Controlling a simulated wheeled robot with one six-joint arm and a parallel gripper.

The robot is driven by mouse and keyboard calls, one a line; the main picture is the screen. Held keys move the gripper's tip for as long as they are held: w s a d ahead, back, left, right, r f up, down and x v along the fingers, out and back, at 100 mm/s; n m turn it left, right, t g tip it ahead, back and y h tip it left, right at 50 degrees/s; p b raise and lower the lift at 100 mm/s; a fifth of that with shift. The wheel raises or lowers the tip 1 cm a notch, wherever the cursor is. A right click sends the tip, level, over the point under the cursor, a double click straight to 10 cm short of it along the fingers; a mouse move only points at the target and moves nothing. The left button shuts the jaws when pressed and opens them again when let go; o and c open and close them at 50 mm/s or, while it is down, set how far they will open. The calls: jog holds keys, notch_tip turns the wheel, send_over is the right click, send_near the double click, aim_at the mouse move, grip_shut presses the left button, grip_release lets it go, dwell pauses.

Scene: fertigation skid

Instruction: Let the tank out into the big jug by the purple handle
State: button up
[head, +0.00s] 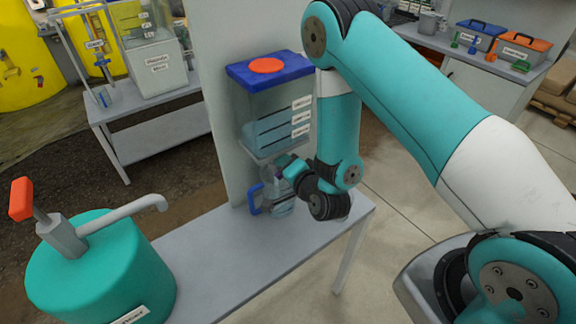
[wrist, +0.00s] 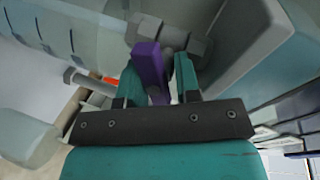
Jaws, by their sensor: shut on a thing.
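The tank (head: 270,108) is a clear box with a blue lid and an orange cap, mounted on a grey panel and holding bluish liquid. The purple handle (wrist: 149,62) sits between the two teal fingers of my gripper (wrist: 160,72) in the wrist view, on a grey valve body (wrist: 172,34). My gripper is shut on this handle. In the head view my gripper (head: 287,163) is just below the tank, and the handle is hidden there. A clear jug with a blue handle (head: 255,198) stands on the bench under the tank, partly behind my wrist.
The grey bench (head: 235,250) is clear in front of the jug. A teal drum (head: 100,270) with a spout and red-handled pump stands at its left end. A side table (head: 150,105) and a counter with toolboxes (head: 515,45) stand farther back.

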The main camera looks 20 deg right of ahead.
jog(key=shift+s+d+f+n+h+p, duration=0.15)
jog(key=shift+s+f+n+h+p, duration=0.2)
jog(key=shift+n+p, duration=0.4)
jog(key=shift+o, duration=0.2)
jog(key=shift+w+n+t+h+p, duration=0.15)
jog(key=shift+n+t+h+p, duration=0.2)
jog(key=shift+n, duration=0.8)
jog(key=n+t+b, duration=0.1)
jog(key=n, duration=0.2)
jog(key=shift+f+h, duration=0.15)
jog(key=shift+h, duration=0.25)
jog(key=n+t, duration=0.1)
jog(key=n, duration=0.1)
jog(key=shift+n, duration=0.4)
jog(key=o, duration=0.7)
jog(key=shift+d+r+h, duration=0.2)
jog(key=shift+h, duration=0.2)
jog(key=shift+o, duration=0.2)
jog(key=shift+w+a, duration=0.1)
jog(key=shift+a, duration=0.05)
jog(key=shift+a+r, duration=0.1)
